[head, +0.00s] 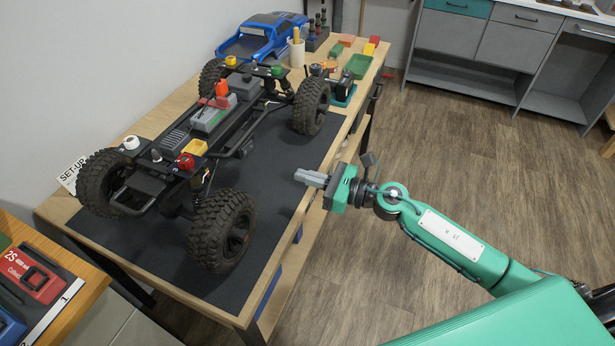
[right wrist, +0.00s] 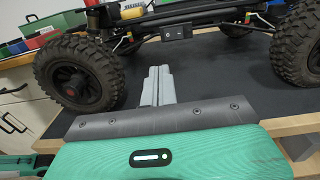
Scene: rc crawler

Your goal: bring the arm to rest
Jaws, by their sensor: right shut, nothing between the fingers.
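My right gripper (head: 312,179) is over the right edge of the table in the head view, pointing left toward the crawler. Its grey fingers are together and empty; they also show in the right wrist view (right wrist: 157,86). The RC crawler chassis (head: 205,125) stands on the dark mat (head: 285,165) with its big black tyres, apart from the gripper. In the right wrist view a tyre (right wrist: 80,75) is left of the fingers and another (right wrist: 298,45) is at the right. My left gripper is not in view.
The wooden table (head: 160,292) has a blue body shell (head: 262,37), a cup of tools (head: 297,50) and a green tray (head: 358,67) at its far end. A side bench (head: 85,272) with a red battery pack (head: 36,279) is at lower left. The floor (head: 465,150) at right is clear.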

